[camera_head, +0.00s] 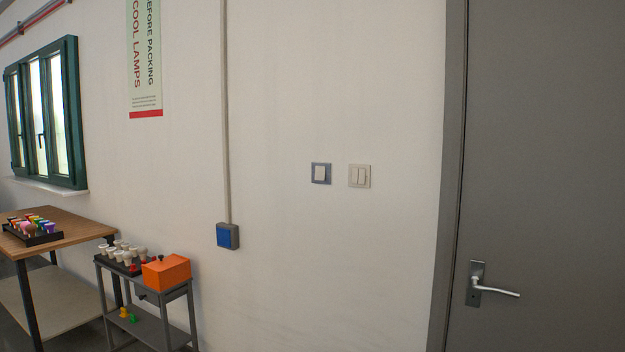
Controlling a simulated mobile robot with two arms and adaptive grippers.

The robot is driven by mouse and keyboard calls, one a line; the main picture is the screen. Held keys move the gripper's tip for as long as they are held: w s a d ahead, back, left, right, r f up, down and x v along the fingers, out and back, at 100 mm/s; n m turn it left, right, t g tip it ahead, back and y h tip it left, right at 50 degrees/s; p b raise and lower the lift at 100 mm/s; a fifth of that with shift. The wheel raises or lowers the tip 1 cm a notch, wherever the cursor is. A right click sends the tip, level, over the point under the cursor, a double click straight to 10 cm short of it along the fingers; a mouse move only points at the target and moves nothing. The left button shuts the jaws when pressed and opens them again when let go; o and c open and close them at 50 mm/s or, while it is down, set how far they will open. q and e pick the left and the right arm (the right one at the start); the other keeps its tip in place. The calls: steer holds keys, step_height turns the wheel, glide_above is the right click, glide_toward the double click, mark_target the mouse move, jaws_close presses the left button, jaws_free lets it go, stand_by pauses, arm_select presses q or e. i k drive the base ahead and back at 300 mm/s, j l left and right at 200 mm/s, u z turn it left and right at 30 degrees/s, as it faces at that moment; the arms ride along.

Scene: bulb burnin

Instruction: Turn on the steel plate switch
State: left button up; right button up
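Two switches sit side by side on the white wall, right of the picture's middle. The left one is a switch with a blue-grey, steel-looking plate (313,173) and a single pale rocker (320,173). The right one is a switch with a pale beige plate (359,176) and two narrow rockers. I cannot tell from here which way the rockers are tipped. Neither of my grippers shows in the head view.
A blue wall box (228,236) hangs under a vertical conduit. A grey cart (165,296) with an orange box (166,272) and a wooden table (70,228) stand at left. A grey door (550,180) with a lever handle (495,291) is at right. The wall below the switches is clear.

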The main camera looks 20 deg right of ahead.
mark_target(319, 171)
steer(key=i+l, duration=1.35)
steer(key=l+z, duration=0.05)
